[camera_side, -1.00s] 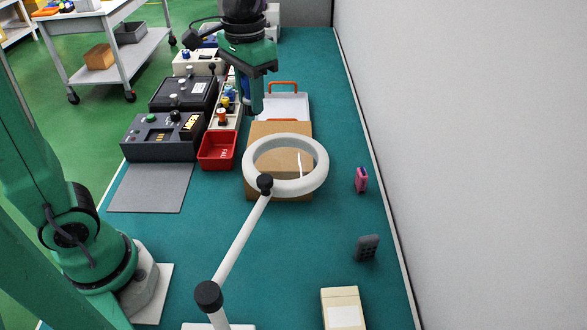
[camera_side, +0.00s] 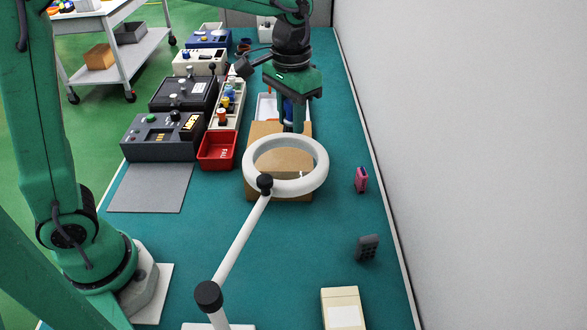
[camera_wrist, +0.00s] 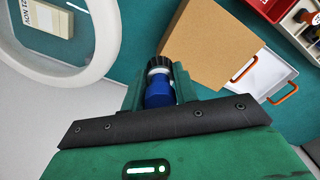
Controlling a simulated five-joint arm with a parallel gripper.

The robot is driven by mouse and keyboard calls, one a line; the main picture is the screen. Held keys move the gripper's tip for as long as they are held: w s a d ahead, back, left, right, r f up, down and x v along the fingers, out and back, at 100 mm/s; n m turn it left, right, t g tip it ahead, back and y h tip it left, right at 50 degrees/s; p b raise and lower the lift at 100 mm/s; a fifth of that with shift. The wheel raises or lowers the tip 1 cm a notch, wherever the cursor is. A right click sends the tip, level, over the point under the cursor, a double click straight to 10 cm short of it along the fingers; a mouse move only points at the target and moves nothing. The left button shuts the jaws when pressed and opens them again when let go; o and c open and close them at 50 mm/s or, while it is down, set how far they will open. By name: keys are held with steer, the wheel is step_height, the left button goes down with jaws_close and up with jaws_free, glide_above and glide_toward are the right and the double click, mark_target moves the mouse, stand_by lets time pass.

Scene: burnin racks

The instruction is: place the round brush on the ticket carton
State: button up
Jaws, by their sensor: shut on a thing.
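My gripper (camera_side: 292,122) is shut on the round brush (camera_wrist: 158,93), which has a blue body and a dark ribbed end with a pale band. In the side view a little blue of the brush (camera_side: 288,109) shows between the fingers. The ticket carton (camera_wrist: 207,45) is a plain brown box. In the side view the carton (camera_side: 263,131) is partly behind the lamp ring, and my gripper is at its far right part. In the wrist view the brush's end is by a corner of the carton; I cannot tell the height between them.
A white ring lamp (camera_side: 318,178) on a jointed arm stands in front of the carton. A white tray (camera_wrist: 262,78) with orange handles lies behind it. A red bin (camera_side: 217,151) and equipment boxes are on the left, a pink item (camera_side: 361,180) on the right.

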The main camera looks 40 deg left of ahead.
steer(key=shift+f, duration=0.25)
glide_toward(279, 131)
steer(key=s+d, duration=0.1)
steer(key=s+d+f, duration=0.2)
steer(key=shift+s+d, duration=0.25)
steer(key=shift+d, duration=0.15)
steer(key=shift+f, duration=1.95)
steer(key=shift+f, duration=0.15)
steer(key=o, duration=1)
step_height(279, 131, up, 12)
steer(key=shift+r, duration=0.2)
